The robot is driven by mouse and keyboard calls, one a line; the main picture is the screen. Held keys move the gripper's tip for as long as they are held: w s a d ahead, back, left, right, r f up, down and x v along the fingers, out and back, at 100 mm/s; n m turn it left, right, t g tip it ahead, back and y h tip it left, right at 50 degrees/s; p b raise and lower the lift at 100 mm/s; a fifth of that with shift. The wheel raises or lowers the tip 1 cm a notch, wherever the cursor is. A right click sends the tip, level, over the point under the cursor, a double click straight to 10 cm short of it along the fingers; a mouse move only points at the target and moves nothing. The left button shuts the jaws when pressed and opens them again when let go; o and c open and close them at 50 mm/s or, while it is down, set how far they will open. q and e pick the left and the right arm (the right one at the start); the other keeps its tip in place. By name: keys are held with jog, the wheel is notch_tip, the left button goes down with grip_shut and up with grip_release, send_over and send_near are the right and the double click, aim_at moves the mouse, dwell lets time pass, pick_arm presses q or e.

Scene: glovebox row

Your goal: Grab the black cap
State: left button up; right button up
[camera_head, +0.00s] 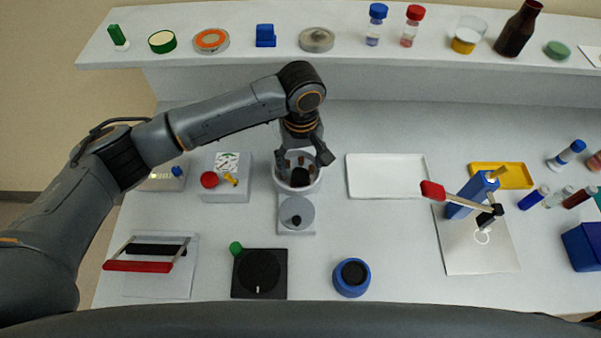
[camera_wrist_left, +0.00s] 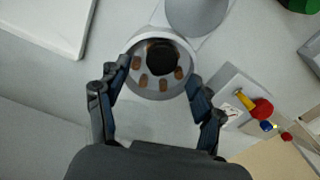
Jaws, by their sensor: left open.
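The black cap (camera_head: 300,178) sits inside a round white bowl-shaped device (camera_head: 297,190) with an open top. In the left wrist view the black cap (camera_wrist_left: 161,57) is a dark round piece toward the top of the bowl (camera_wrist_left: 130,83), with several brown pieces set around it. My left gripper (camera_head: 302,160) is above the bowl with its fingers pointing down. In the left wrist view its open fingers (camera_wrist_left: 158,72) lie on either side of the bowl, with nothing between them held. My right gripper is not in view.
The device's grey round lid (camera_head: 297,213) lies open in front of the bowl. A block with a red knob (camera_head: 209,180) stands to the left, a white tray (camera_head: 386,163) to the right. A black plate device (camera_head: 258,290) and a blue round device (camera_head: 351,290) stand nearer.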

aim_at(300, 175)
pick_arm(q)
jog(key=shift+s+f+p, duration=0.2)
jog(key=shift+f+p, duration=0.15)
jog(key=shift+f, duration=1.55)
jog(key=c, duration=0.8)
jog(key=shift+r, duration=0.15)
